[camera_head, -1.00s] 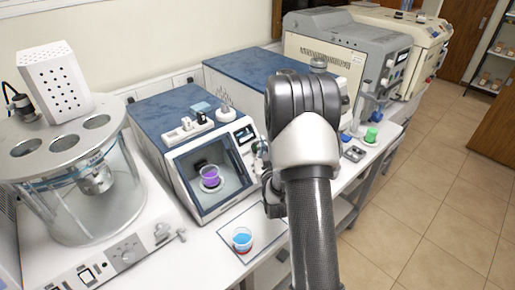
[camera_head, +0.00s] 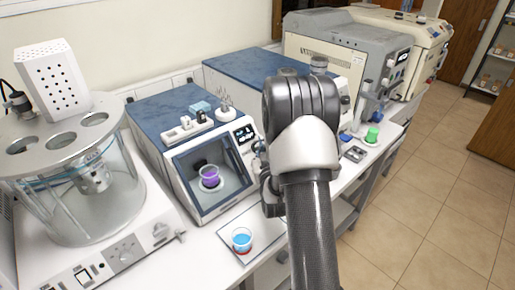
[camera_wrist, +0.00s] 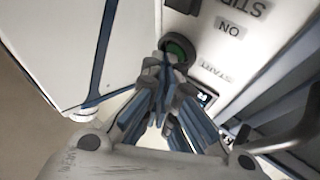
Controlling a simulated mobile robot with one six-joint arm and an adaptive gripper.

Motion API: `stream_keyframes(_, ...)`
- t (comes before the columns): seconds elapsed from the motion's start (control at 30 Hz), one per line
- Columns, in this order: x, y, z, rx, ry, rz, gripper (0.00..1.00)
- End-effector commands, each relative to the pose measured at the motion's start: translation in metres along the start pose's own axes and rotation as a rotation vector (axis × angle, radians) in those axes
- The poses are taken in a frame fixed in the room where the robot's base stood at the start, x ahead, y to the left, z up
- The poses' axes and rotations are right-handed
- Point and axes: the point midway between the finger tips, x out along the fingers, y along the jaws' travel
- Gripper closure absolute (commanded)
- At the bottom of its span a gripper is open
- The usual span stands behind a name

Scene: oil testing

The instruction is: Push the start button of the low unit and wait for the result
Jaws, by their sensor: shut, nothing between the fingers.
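A low white unit with a blue top (camera_head: 165,108) stands left of my arm in the head view. A purple beaker (camera_head: 209,177) sits in its windowed chamber, and its small lit screen (camera_head: 245,133) is on the upper right of the front. In the wrist view a round green button (camera_wrist: 182,48) in a dark ring sits on a white panel, near the word START. My gripper (camera_wrist: 167,68) is shut and empty, with its fingertips at the button and partly covering it. I cannot tell whether they touch. In the head view my arm mostly hides the gripper.
A beaker of blue liquid (camera_head: 242,239) stands on a mat in front of the unit. A glass bath with a metal lid (camera_head: 70,140) is on the left. Grey and cream machines (camera_head: 350,60) stand behind my arm. The tiled floor (camera_head: 440,220) on the right is clear.

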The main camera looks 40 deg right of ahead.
Motion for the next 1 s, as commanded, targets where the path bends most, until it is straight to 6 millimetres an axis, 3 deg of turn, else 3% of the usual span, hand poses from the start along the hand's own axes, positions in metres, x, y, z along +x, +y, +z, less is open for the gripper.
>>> stream_keyframes(0.73,0.0035,-0.0026,0.0024,0.0,0.0,0.0,1.0)
stream_keyframes(1.0,-0.0035,0.0031,-0.0018,0.0,-0.001,0.002,1.0)
